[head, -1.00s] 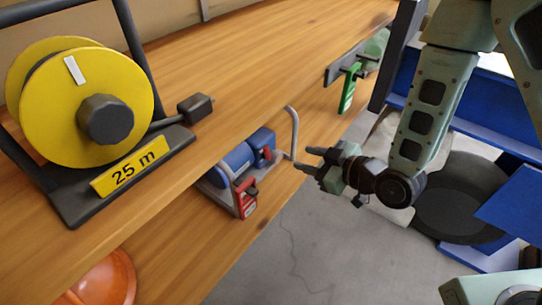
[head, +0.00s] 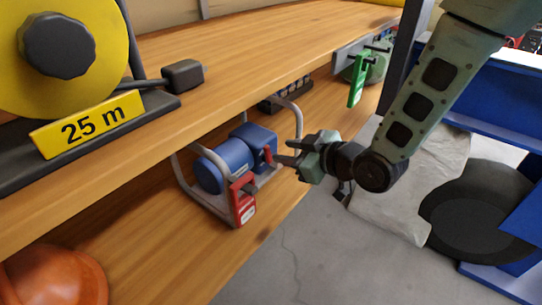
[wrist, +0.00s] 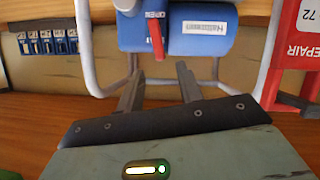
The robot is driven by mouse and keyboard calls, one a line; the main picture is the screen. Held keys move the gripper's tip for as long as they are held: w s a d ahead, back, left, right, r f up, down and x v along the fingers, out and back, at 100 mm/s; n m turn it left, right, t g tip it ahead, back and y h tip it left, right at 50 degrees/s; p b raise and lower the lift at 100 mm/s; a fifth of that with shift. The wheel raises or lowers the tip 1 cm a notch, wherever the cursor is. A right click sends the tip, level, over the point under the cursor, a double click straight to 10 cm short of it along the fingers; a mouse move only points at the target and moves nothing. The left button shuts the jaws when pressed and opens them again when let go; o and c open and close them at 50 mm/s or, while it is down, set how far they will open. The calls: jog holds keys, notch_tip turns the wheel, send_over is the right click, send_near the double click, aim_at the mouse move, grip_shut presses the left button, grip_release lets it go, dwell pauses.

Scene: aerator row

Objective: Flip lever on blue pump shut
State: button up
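The blue pump (head: 222,165) sits in a grey tube frame (head: 183,183) on the lower shelf; it also shows in the wrist view (wrist: 203,42). Its red lever (wrist: 157,40) sticks out of the blue body, beside a label that reads OPEN; in the head view the lever (head: 267,154) is small. My gripper (head: 281,161) is at the pump's right side in the head view. In the wrist view my gripper (wrist: 159,70) is open, its fingers apart and empty. The lever lies in line with the gap, just beyond the fingertips.
A red REPAIR tag (head: 243,201) hangs on the frame's near side; it also shows in the wrist view (wrist: 299,45). The upper shelf (head: 235,65) overhangs the pump. An orange dome (head: 55,278) is at lower left.

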aim_at(269, 148)
jog(key=b+x, duration=0.1)
jog(key=x, duration=0.5)
grip_shut()
jog(key=shift+w, duration=0.1)
